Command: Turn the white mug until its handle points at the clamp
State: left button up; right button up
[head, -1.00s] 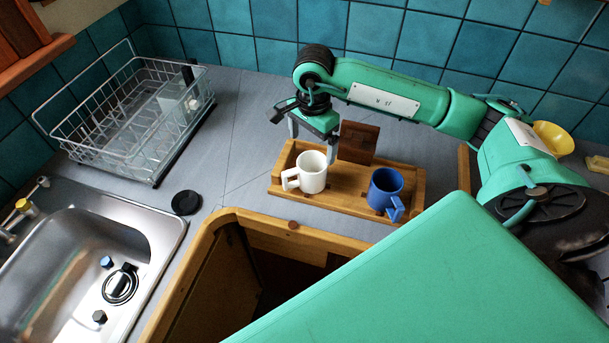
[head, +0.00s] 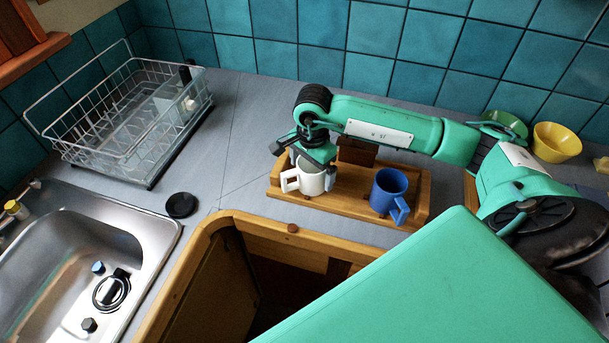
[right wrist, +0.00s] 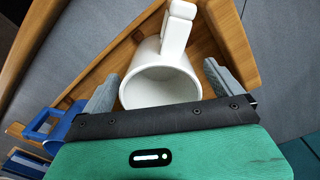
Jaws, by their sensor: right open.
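The white mug (head: 310,182) stands upright in the left part of a wooden tray (head: 345,205). Its handle points left in the head view; in the right wrist view the mug (right wrist: 158,85) shows its mouth, with the handle at the top. My right gripper (head: 312,170) is open and low over the mug. In the right wrist view its fingers (right wrist: 160,88) are on either side of the mug, and I see gaps beside it. I cannot make out a clamp in either view. My left gripper is not in view.
A blue mug (head: 388,190) stands in the tray's right part. A dark brown block (head: 357,151) is behind the white mug. A wire rack (head: 108,135), black disc (head: 181,204) and sink (head: 60,260) lie left. Yellow (head: 556,142) and green (head: 503,123) bowls are right.

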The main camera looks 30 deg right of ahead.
jog(key=c, duration=1)
jog(key=shift+r+b, duration=0.15)
jog(key=shift+b, duration=0.2)
jog(key=shift+f+n+b, duration=0.2)
jog(key=shift+n+b, duration=0.4)
jog(key=shift+b, duration=0.3)
jog(key=n+b, duration=0.4)
jog(key=shift+n+b, duration=0.3)
jog(key=shift+n, duration=0.3)
jog(key=shift+r, duration=0.2)
